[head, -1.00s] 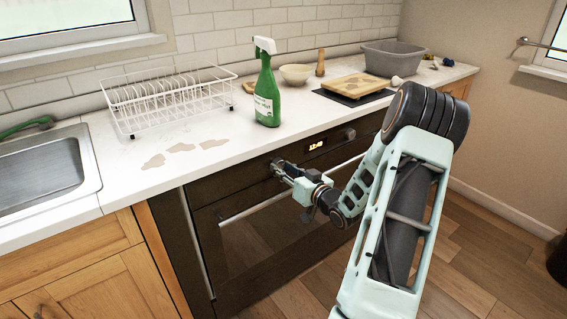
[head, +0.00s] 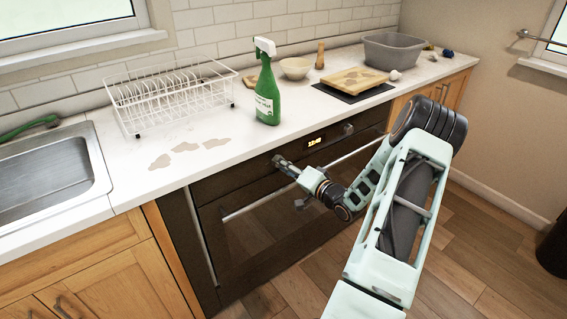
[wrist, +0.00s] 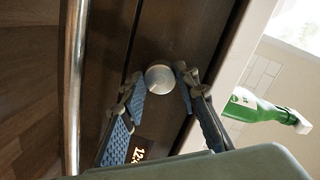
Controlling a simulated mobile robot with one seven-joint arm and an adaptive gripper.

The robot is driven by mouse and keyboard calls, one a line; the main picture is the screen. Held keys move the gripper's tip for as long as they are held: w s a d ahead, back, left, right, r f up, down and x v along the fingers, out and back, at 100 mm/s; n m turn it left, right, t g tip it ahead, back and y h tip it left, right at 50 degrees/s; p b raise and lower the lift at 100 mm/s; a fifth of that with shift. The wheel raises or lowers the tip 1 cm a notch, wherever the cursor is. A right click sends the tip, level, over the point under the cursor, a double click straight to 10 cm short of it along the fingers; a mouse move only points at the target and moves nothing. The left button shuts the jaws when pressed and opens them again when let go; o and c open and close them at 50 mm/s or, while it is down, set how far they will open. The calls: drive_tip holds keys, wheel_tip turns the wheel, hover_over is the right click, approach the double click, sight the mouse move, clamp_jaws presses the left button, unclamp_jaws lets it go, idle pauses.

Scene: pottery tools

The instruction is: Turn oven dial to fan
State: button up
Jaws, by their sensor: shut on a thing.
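The black built-in oven (head: 260,235) is under the white counter, with a lit clock display and a silver door handle. My gripper (head: 280,161) is at the left end of its control panel. In the wrist view, a round silver dial (wrist: 159,78) sits between the two blue-padded fingertips of my gripper (wrist: 160,84), which is shut on it. In the head view my gripper hides this dial. The dial's markings cannot be read. A second dial (head: 348,128) is right of the display.
The oven door handle (head: 300,183) runs just below my gripper. On the counter above stand a green spray bottle (head: 266,95), a white dish rack (head: 170,98), a bowl (head: 295,68), a board (head: 353,80) and a grey tub (head: 392,50). The floor in front is clear.

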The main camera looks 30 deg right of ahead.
drive_tip(key=shift+m, duration=0.5)
drive_tip(key=o, duration=1.1)
drive_tip(key=shift+o, duration=0.2)
drive_tip(key=s+d+r, duration=0.1)
drive_tip(key=s, duration=1.1)
drive_tip(key=shift+d+r, duration=0.15)
drive_tip(key=shift+d, duration=0.15)
drive_tip(key=shift+w, duration=0.1)
